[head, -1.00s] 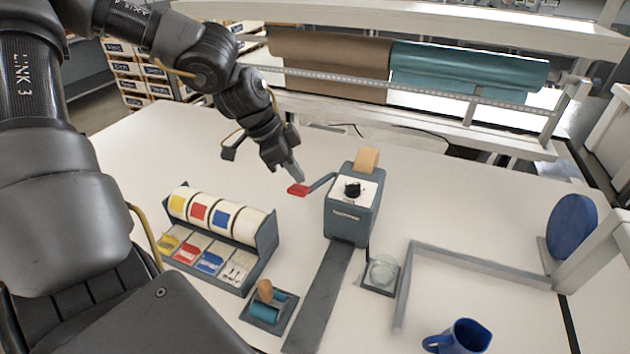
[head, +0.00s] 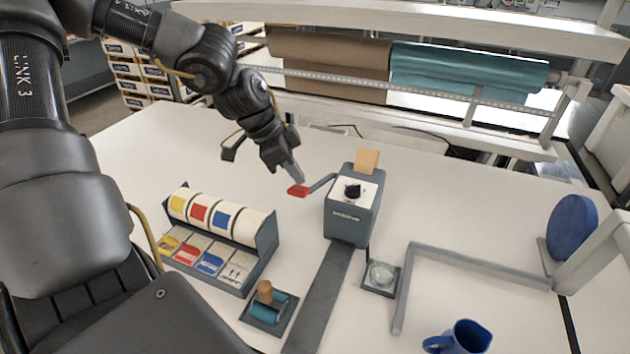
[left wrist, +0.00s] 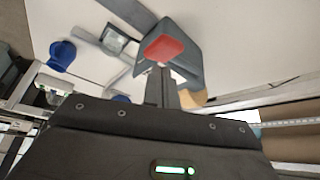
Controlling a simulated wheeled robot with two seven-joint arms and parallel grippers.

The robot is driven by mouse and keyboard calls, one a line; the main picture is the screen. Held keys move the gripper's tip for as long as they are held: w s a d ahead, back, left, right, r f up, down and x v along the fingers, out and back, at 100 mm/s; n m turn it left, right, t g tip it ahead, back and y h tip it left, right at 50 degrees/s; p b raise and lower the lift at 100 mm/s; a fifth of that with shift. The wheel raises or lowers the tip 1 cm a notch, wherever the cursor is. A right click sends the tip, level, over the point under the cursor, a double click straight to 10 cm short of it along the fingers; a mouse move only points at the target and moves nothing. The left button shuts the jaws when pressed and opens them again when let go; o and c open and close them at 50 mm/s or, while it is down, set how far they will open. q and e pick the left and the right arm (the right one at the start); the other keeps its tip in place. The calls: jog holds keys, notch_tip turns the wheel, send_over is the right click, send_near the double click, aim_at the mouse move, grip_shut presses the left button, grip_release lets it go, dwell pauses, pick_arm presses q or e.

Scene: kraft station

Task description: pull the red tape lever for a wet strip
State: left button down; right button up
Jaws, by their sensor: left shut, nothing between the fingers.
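The tape machine (head: 350,218) is a dark grey box with a white top and a black knob, standing in the middle of the table. Its lever ends in a red paddle (head: 298,190) on the machine's left side. My left gripper (head: 296,178) is shut and empty, with its tips right at the red paddle. In the left wrist view the red paddle (left wrist: 164,48) shows just beyond the closed fingers (left wrist: 160,75). I cannot tell whether they touch it. My right gripper is not in view.
A label dispenser (head: 262,248) stands left of the machine, with a small roller tray (head: 285,318) in front. A dark strip (head: 318,300) runs forward from the machine. A glass dish (head: 381,274), grey corner rail (head: 470,262) and blue mug (head: 462,338) lie to the right.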

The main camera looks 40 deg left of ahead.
aim_at(296, 188)
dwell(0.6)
pick_arm(q)
jog(key=shift+f+b, duration=2.15)
jog(key=shift+f, duration=0.2)
notch_tip(296, 188, down, 4)
jog(key=b, duration=0.4)
jog(key=shift+f, duration=0.15)
notch_tip(296, 188, up, 12)
jog(key=p, duration=0.8)
